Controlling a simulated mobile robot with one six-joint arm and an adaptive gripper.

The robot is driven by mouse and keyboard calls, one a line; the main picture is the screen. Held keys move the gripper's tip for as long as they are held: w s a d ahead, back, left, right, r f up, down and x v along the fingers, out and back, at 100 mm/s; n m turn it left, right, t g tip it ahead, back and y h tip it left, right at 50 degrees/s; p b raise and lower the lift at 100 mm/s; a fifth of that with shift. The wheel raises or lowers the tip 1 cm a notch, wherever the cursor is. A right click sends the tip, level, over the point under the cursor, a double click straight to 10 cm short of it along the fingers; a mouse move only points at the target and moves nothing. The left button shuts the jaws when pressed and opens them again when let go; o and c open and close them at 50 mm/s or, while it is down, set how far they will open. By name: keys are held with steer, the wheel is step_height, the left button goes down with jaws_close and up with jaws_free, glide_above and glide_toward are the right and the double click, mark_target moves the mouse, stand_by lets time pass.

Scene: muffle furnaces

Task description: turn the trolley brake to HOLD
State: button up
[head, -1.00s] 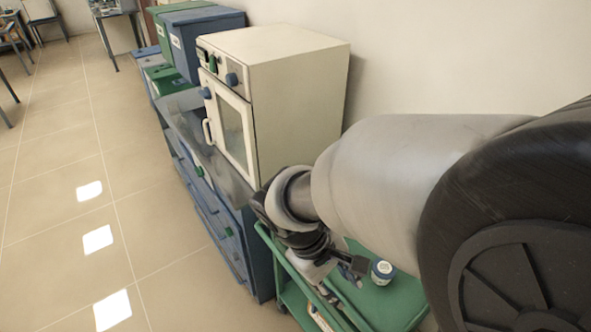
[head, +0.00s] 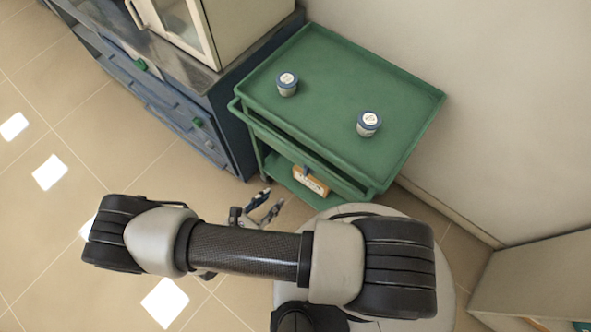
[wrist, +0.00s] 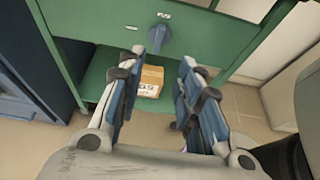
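The green trolley (head: 330,75) stands against the furnace bench. In the wrist view its green front panel (wrist: 100,22) carries a blue brake knob (wrist: 158,40), whose handle points roughly down. Small pale labels sit above and to the left of the knob; their lettering is too small to read. My gripper (wrist: 161,60) is open and empty, with its fingertips just below the knob in the picture and no clear contact. In the head view my gripper (head: 265,207) is low in front of the trolley, partly hidden by my arm.
An orange-brown box (head: 311,181) sits on the lower shelf, also in the wrist view (wrist: 150,80). A blue drawer bench (head: 175,105) with a cream furnace (head: 240,30) adjoins at left. Floor at left is clear.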

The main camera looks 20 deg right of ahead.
mark_target(304, 172)
steer(key=b+x, duration=0.4)
steer(key=x, duration=1.3)
steer(key=shift+w+d+f, duration=0.15)
steer(key=shift+w+f, duration=0.05)
jaws_close()
